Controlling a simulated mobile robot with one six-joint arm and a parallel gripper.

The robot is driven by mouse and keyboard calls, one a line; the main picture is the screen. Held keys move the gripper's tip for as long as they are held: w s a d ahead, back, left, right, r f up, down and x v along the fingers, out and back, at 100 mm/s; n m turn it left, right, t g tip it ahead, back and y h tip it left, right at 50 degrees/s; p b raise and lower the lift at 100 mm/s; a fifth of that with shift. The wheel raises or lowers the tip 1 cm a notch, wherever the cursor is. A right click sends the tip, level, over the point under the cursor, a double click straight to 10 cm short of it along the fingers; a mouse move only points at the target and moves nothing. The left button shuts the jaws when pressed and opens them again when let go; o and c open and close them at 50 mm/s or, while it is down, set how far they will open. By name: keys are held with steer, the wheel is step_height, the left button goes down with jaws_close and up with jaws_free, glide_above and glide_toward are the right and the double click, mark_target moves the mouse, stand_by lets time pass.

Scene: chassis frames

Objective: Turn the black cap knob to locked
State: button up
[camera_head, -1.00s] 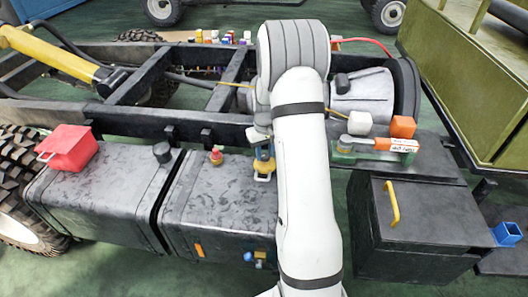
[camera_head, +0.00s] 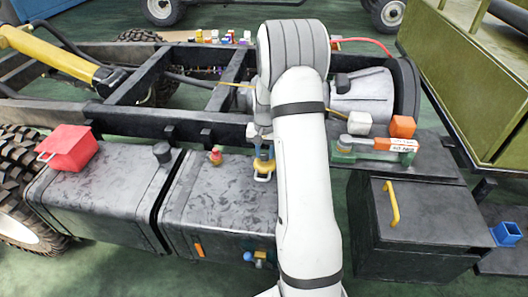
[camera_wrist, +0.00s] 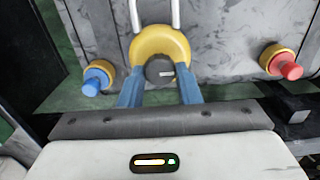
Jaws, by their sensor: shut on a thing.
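The black cap knob (camera_wrist: 160,69) shows in the wrist view, round and dark, with a short white mark pointing right. It sits in front of a yellow collar (camera_wrist: 160,40) with two white prongs beyond it. My gripper (camera_wrist: 162,74) is shut on the knob, one blue finger on each side. In the head view my gripper (camera_head: 264,158) is at the top of the right-hand grey tank (camera_head: 215,195), just left of my white arm.
In the wrist view a blue knob (camera_wrist: 96,80) lies left and a red knob (camera_wrist: 288,68) right, both in yellow collars. In the head view a red can (camera_head: 68,147) stands on the left tank.

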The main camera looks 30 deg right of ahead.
mark_target(264, 155)
steer(key=shift+w+r, duration=0.1)
steer(key=shift+w, duration=0.05)
steer(key=o, duration=1)
step_height(264, 155, up, 8)
steer(key=shift+f+p, duration=0.25)
steer(key=shift+p, duration=0.1)
steer(key=shift+a+r, duration=0.1)
